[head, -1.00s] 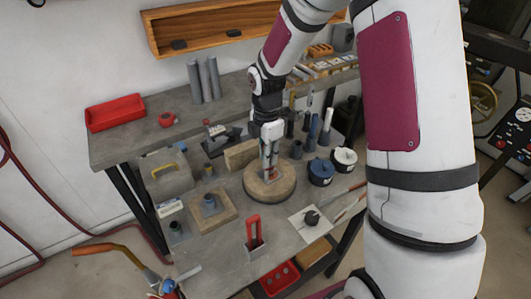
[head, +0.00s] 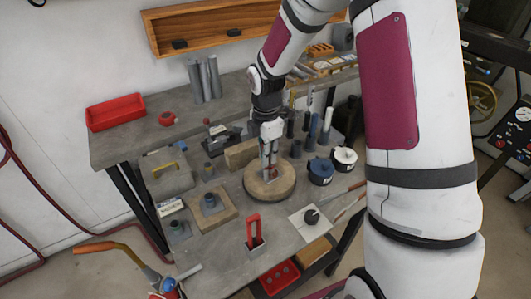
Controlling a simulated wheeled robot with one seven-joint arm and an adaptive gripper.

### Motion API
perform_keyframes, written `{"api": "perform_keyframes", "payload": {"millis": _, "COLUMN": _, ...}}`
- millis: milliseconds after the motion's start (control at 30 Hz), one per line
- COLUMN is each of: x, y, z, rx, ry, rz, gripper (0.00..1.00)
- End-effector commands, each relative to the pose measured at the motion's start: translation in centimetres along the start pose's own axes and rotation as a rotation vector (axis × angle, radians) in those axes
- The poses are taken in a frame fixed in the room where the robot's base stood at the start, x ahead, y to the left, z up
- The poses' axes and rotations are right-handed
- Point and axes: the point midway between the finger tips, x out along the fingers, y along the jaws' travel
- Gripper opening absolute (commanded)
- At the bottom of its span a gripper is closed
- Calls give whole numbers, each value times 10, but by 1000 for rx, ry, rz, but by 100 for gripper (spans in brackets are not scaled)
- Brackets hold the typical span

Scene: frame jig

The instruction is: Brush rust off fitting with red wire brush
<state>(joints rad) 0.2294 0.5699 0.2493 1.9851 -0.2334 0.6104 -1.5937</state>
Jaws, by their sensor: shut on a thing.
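My gripper (head: 269,172) points down over a round wooden disc (head: 284,187) in the middle of the grey workbench. Its fingers are shut on a small reddish thing at the disc's top. The thing is mostly hidden by the fingers, and I cannot tell whether it is the red wire brush or the rusty fitting.
A wooden block (head: 241,153) lies just behind the disc. A blue pot (head: 321,172) and a white pot (head: 344,158) stand to its right, with several upright tubes behind. A grey box with a yellow handle (head: 169,169) is at left. My upper arm covers the right side.

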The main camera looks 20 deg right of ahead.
Motion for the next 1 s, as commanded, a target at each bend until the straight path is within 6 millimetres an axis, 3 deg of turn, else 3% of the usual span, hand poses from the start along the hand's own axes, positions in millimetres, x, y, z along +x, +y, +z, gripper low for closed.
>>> {"api": "perform_keyframes", "payload": {"millis": 233, "x": -2, "y": -12, "z": 1, "rx": 0, "ry": 0, "rz": -1, "gripper": 0}}
{"api": "perform_keyframes", "payload": {"millis": 733, "x": 1, "y": 8, "z": 0, "rx": 0, "ry": 0, "rz": 0, "gripper": 0}}
{"api": "perform_keyframes", "payload": {"millis": 1000, "x": -1, "y": 1, "z": 0, "rx": 0, "ry": 0, "rz": -2, "gripper": 0}}
